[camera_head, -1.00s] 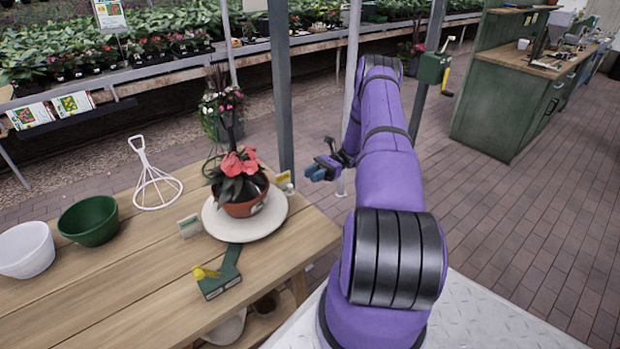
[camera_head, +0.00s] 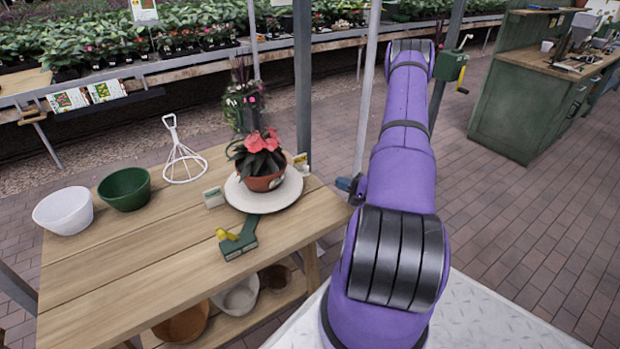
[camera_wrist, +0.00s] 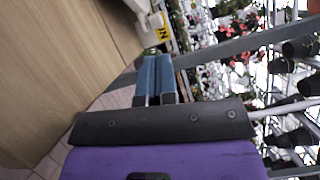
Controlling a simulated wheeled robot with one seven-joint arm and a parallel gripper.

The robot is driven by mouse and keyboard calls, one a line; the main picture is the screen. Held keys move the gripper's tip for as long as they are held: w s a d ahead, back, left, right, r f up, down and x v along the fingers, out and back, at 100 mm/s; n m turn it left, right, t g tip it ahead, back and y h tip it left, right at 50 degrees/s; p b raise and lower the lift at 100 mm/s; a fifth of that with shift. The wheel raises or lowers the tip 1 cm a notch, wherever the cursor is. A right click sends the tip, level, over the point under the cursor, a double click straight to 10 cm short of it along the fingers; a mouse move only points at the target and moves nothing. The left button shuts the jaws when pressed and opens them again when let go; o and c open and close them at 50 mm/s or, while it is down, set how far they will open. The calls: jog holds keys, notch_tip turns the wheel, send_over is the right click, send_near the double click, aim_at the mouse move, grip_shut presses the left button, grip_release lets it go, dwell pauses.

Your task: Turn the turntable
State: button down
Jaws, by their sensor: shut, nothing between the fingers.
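The turntable is a round cream disc (camera_head: 285,198) near the right end of the wooden table. A potted plant with red leaves (camera_head: 262,160) stands upright on it. A green arm with a yellow knob (camera_head: 228,236) reaches from under the disc toward the front of the table. My gripper (camera_head: 345,185) is just beyond the table's right edge, right of the disc and apart from it, partly hidden behind my purple arm. The wrist view shows its two blue fingers (camera_wrist: 155,75) together and empty, beside the table edge.
On the table (camera_head: 130,260) are a white bowl (camera_head: 63,212), a green bowl (camera_head: 125,190), a white wire cone (camera_head: 182,160) and small signs (camera_head: 213,198). A metal post (camera_head: 302,90) rises behind the table. The table's front left is clear.

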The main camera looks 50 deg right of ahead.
aim_at(308, 170)
jog(key=w+h, duration=0.1)
jog(key=w, duration=0.2)
jog(key=w+a, duration=0.1)
jog(key=w, duration=0.3)
jog(key=w+h, duration=0.1)
jog(key=w, duration=0.3)
jog(key=shift+w+a+f+n+h, duration=0.15)
jog(key=shift+w+f+n+h, duration=0.1)
jog(key=shift+f+n+h, duration=0.1)
jog(key=shift+w+d+n+g+y, duration=0.15)
jog(key=shift+w+d+n+y, duration=0.2)
jog(key=shift+w+y, duration=0.3)
jog(key=shift+w+d+n+g+y, duration=0.1)
jog(key=shift+w+d+n+y, duration=0.15)
jog(key=shift+w+n+y, duration=0.35)
jog(key=shift+w+d+n+g+y, duration=0.15)
jog(key=shift+w+d+n+y, duration=0.2)
jog(key=shift+y, duration=0.45)
jog(key=shift+w+r, duration=0.1)
